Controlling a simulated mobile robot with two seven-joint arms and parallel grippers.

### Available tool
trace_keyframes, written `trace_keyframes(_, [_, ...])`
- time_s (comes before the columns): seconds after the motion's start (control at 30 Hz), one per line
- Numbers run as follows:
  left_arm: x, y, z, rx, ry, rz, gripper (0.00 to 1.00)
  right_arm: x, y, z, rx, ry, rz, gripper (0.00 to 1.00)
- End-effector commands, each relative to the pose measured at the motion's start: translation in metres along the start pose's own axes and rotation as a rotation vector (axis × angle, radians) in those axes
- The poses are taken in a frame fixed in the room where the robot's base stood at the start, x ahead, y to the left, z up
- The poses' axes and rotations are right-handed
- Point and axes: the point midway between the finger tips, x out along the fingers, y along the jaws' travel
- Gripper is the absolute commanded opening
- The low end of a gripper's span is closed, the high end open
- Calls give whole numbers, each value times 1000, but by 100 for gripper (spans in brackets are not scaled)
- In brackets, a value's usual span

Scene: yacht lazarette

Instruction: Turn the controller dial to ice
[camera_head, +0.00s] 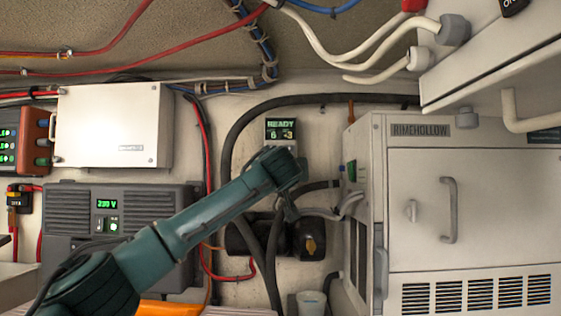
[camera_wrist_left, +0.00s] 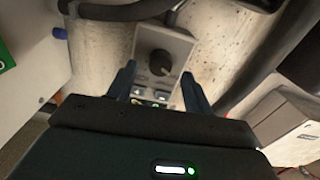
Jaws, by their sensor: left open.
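The controller (camera_head: 281,130) is a small grey panel on the back wall, with a lit display reading READY above two figures. My left arm covers its lower part in the head view. In the left wrist view the controller's face (camera_wrist_left: 178,46) shows a round black dial (camera_wrist_left: 161,63) with small labels and buttons, too small to read. My left gripper (camera_wrist_left: 158,73) is open, its two dark fingers on either side of the panel near the dial. Nothing is between the fingers' grip, and I cannot tell whether they touch the panel. My right gripper is not in view.
A white ice-maker-like cabinet marked RIMEHOLLOW (camera_head: 420,200) stands close on the right. A thick black hose (camera_head: 232,130) arches around the controller. A grey unit showing 230 V (camera_head: 70,215) and a white box (camera_head: 113,125) are on the left.

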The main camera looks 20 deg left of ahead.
Motion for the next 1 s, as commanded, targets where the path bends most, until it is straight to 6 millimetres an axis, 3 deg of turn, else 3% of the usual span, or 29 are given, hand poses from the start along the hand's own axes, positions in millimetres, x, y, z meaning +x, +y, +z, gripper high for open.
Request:
trace_keyframes(0.2, [15,0,-1,-1,0,0,51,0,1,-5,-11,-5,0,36])
trace_keyframes(0.5, [16,0,1,0,1,0,50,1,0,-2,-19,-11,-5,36])
trace_keyframes(1.0, [15,0,0,0,1,0,9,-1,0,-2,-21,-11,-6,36])
